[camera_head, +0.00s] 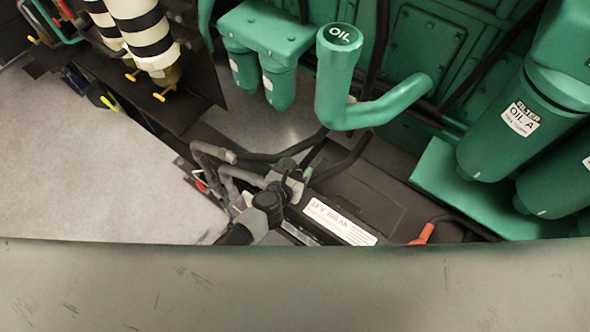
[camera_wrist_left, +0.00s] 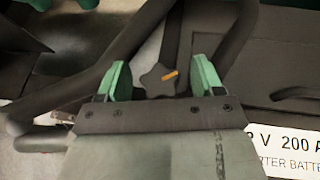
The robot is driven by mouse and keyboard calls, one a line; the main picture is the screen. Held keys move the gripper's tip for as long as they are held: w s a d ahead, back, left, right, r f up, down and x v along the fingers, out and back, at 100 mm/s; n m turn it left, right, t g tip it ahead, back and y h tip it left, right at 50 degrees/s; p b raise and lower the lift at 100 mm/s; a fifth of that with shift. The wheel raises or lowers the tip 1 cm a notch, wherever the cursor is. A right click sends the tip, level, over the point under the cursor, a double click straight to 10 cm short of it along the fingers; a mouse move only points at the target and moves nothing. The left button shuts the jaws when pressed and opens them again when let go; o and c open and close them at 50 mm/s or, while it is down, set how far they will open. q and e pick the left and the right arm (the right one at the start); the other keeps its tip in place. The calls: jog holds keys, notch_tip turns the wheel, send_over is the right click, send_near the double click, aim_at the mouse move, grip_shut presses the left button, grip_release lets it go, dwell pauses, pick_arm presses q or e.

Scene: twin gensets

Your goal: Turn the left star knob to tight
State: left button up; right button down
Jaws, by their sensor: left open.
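The star knob (camera_wrist_left: 156,82) is small and dark with an orange mark pointing up and right in the left wrist view. My left gripper (camera_wrist_left: 160,76) is open. Its two green fingers stand on either side of the knob, with visible gaps. I cannot tell whether the fingertips are level with it in depth. In the head view my left gripper (camera_head: 303,173) is small, above the black battery (camera_head: 365,200). The knob cannot be made out clearly there. My right gripper is not in view.
Dark cables (camera_wrist_left: 236,45) run close around the gripper. The battery label (camera_wrist_left: 285,150) is at its right. A green oil filler pipe (camera_head: 338,85) and green filters (camera_head: 505,125) stand behind and to the right. A pale beam (camera_head: 300,290) crosses the front. Open floor (camera_head: 90,160) lies left.

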pick_arm(q)
jog(key=c, duration=0.9)
